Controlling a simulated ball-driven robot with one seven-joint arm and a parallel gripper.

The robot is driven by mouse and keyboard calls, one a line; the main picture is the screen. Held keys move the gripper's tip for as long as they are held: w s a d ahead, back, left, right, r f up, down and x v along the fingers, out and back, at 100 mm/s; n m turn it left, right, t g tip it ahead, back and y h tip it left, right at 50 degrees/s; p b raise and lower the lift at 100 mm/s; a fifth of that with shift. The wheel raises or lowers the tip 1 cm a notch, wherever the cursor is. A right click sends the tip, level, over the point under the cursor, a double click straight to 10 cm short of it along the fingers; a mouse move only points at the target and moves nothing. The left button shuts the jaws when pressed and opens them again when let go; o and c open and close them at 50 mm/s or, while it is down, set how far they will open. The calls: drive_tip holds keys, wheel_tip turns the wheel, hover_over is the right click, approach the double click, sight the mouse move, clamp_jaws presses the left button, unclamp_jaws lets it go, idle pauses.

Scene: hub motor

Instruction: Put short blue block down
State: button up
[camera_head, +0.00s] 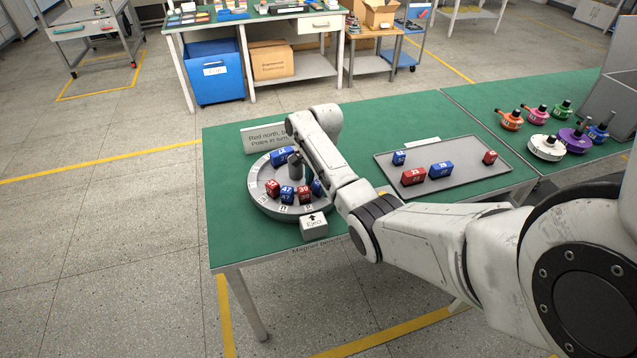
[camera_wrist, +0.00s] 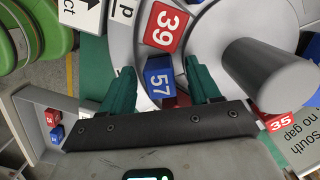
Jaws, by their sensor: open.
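A short blue block marked 57 (camera_wrist: 159,80) sits in the channel of the round grey ring fixture, beside a red block marked 39 (camera_wrist: 166,27). My gripper (camera_wrist: 160,67) is open, with one teal finger on each side of the blue block; I cannot tell whether either finger touches it. In the head view the ring fixture (camera_head: 262,200) stands on the green table, and a blue block (camera_head: 317,187) shows at its right, partly hidden by my arm. The red 39 block (camera_head: 305,194) is beside it. The fingers are hidden in that view.
More red and blue blocks sit around the ring's grey central post (camera_head: 294,165). A grey tray (camera_head: 462,182) to the right holds several blocks. A sign (camera_head: 262,138) stands behind the ring, an Eject marker (camera_head: 314,227) in front. Coloured motor parts (camera_head: 548,148) are farther right.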

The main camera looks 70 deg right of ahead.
wheel_tip(320, 180, up, 12)
drive_tip(key=d+p, duration=0.1)
drive_tip(key=p, duration=0.1)
drive_tip(key=a+f+n, duration=0.1)
drive_tip(key=a+f, duration=0.1)
drive_tip(key=a, duration=0.1)
drive_tip(key=a+f+n, duration=0.1)
drive_tip(key=a+f, duration=0.1)
drive_tip(key=a, duration=0.1)
drive_tip(key=w+a+f+n, duration=0.1)
drive_tip(key=a, duration=0.2)
drive_tip(key=shift+w+a+f+n, duration=0.1)
drive_tip(key=shift+a+f+n, duration=0.05)
drive_tip(key=shift+f+n, duration=0.25)
drive_tip(key=s+a+f+n, duration=0.2)
drive_tip(key=a+f+n, duration=0.1)
drive_tip(key=a, duration=0.4)
drive_tip(key=s+a+f+n, duration=0.1)
drive_tip(key=a+f+n, duration=0.2)
drive_tip(key=a, duration=0.3)
drive_tip(key=s+a+r+n+h, duration=0.1)
drive_tip(key=s+a+n, duration=1)
drive_tip(key=s+a, duration=0.2)
drive_tip(key=s, duration=0.2)
drive_tip(key=shift+s+a+r+t+h, duration=0.25)
drive_tip(key=shift+s+a+t+h, duration=0.1)
drive_tip(key=shift+a+t+h, duration=0.05)
drive_tip(key=shift+f, duration=0.15)
